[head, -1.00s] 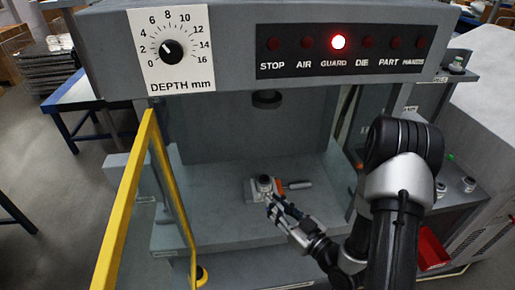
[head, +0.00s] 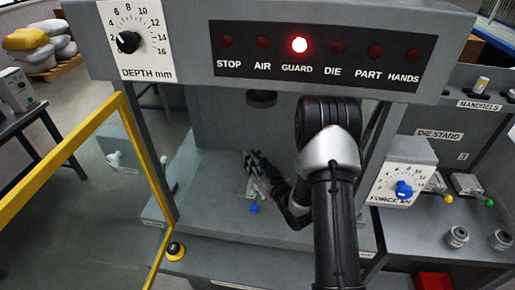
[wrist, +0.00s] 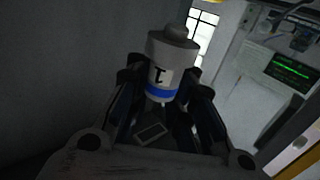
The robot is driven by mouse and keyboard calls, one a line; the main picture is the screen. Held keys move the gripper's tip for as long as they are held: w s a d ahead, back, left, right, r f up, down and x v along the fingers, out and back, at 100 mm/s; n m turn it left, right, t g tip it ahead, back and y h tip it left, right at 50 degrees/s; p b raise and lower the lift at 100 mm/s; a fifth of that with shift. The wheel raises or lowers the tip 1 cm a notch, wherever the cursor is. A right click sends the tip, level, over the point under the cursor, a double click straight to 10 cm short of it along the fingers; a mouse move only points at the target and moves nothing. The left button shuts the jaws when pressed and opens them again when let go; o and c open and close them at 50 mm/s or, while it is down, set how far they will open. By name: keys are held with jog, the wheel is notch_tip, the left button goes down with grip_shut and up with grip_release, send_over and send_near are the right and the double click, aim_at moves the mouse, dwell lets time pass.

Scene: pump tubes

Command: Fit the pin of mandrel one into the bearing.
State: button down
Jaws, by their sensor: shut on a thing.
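My gripper (head: 255,165) is inside the press, over the bed. In the wrist view my gripper (wrist: 160,85) is shut on a grey-white cylinder, mandrel one (wrist: 174,52). It has a dark mark like a 1, a blue band low down and a small rounded knob on its far end. In the head view the mandrel cannot be made out clearly. A blue knob (head: 255,208) shows just below my gripper, by a pale grey part mostly hidden by it. I cannot make out the bearing in either view.
The dark round ram (head: 261,98) hangs above the bed. A yellow guard frame (head: 70,150) stands at the left. The GUARD lamp (head: 299,45) is lit red. A force dial (head: 403,187), dies and two small cylinders (head: 457,237) stand at the right. Bare bed lies around my gripper.

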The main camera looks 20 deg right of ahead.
jog(key=w+d, duration=0.1)
jog(key=d+r+m+h, duration=0.1)
jog(key=w+d+h, duration=0.1)
jog(key=shift+w+d+r, duration=0.2)
jog(key=shift+w+d, duration=0.1)
jog(key=shift+f+b, duration=0.15)
jog(key=shift+b, duration=0.35)
notch_tip(320, 180, down, 6)
jog(key=b, duration=0.5)
jog(key=shift+r, duration=0.2)
jog(key=shift+b, duration=1.2)
dwell(1.0)
jog(key=shift+f+b, duration=1.05)
jog(key=shift+b, duration=0.05)
jog(key=c, duration=1.3)
grip_release()
